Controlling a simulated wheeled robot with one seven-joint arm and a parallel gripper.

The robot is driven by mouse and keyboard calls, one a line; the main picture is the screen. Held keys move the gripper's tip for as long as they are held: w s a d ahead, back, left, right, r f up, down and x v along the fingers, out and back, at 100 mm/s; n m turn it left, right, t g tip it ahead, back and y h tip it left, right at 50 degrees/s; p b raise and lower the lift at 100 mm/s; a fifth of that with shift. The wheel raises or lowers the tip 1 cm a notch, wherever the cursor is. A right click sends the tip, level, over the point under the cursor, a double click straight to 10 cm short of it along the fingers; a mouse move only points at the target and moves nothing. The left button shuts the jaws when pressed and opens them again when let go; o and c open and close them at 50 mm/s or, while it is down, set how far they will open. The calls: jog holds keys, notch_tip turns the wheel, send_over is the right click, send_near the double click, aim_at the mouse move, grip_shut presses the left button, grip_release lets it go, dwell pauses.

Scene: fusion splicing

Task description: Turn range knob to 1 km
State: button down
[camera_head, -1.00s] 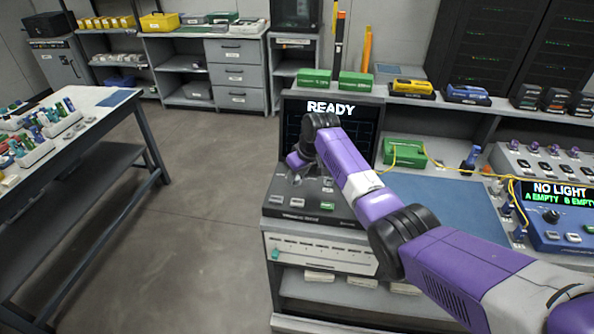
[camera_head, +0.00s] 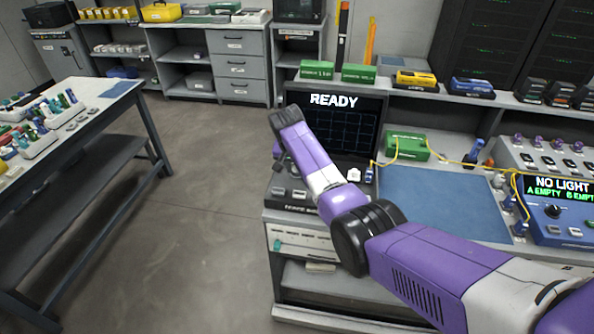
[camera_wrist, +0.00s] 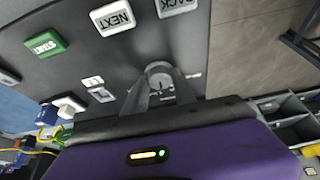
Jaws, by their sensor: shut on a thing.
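The console with the dark screen (camera_head: 345,122) reading READY stands on the bench in the head view. The wrist view shows its grey panel (camera_wrist: 75,75) close up and upside down. A round grey knob (camera_wrist: 159,72) with a pale face sits between my gripper's fingers (camera_wrist: 160,86). My gripper is shut on the knob, one finger on each side. The knob's pointer and any range marks are too small to read. In the head view my own arm hides the knob and most of my gripper.
A green START button (camera_wrist: 45,44) and a NEXT button (camera_wrist: 112,17) are on the panel near the knob. A blue mat (camera_head: 440,200) lies right of the console. A yellow cable (camera_head: 450,161) runs from a green box (camera_head: 407,146). Open floor lies left of the bench.

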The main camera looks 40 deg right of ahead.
jog(key=shift+m+g+b, duration=0.3)
jog(key=shift+m+b, duration=0.3)
jog(key=shift+m, duration=0.4)
jog(key=c, duration=1)
grip_release()
jog(key=v, duration=0.7)
jog(key=shift+a+r, duration=0.3)
jog(key=shift+h, duration=0.3)
